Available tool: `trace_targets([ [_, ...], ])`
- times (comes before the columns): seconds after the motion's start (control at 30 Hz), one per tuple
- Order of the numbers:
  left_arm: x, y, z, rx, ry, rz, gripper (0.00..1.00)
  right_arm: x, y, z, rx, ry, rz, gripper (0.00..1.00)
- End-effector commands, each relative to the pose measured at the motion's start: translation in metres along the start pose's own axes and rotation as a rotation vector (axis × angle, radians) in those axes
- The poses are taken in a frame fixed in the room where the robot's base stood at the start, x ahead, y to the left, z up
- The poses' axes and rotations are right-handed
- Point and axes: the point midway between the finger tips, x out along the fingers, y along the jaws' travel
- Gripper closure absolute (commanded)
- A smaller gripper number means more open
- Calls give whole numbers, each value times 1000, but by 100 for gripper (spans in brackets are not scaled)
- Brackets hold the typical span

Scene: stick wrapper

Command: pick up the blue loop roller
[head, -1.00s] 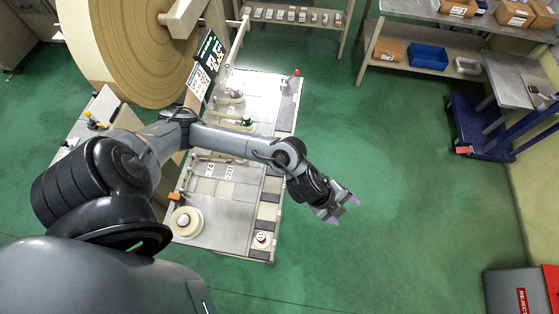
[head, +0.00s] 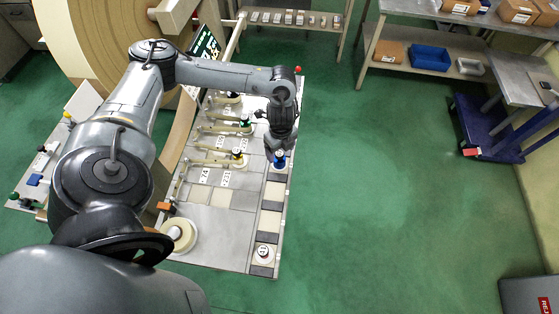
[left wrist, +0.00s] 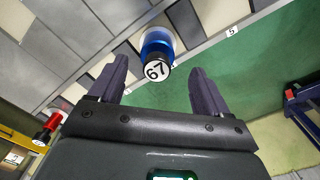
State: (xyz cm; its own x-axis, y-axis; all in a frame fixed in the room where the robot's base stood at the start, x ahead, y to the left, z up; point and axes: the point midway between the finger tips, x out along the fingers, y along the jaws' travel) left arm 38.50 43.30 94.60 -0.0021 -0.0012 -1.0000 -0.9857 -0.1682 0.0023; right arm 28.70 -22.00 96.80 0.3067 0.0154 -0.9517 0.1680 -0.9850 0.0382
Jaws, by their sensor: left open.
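The blue loop roller (head: 279,158) stands on the right-hand strip of the machine's panel, near its right edge. In the left wrist view the blue roller (left wrist: 157,46) shows a round white cap marked 67. My left gripper (head: 276,148) is at the roller in the head view. In the left wrist view the left gripper (left wrist: 155,80) is open, and the roller shows between and beyond its two fingertips, with no finger seen touching it. My right gripper is not in view.
Yellow (head: 238,155) and green (head: 245,121) rollers stand on the panel to the left. A white-capped piece (head: 263,252) stands at the strip's near end. Green floor (head: 390,190) right of the panel is clear.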

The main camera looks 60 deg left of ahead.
Motion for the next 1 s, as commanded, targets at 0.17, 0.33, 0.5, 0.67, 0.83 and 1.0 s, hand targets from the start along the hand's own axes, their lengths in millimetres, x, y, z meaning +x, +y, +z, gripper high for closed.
trace_targets([
  [0.17, 10, 0, 0, 0, 0, -1, 23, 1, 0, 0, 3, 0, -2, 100],
  [0.33, 25, 3, 2, 0, -2, 0, 23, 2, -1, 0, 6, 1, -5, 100],
  [0.5, 48, 4, 3, 0, -1, -1, 23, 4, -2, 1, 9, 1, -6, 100],
  [0.67, 59, 4, 3, 1, -1, -1, 23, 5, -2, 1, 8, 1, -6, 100],
  [0.83, 60, 4, 3, 0, -1, -2, 23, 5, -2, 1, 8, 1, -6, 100],
  [1.0, 60, 4, 3, 0, -1, -2, 34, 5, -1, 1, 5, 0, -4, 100],
])
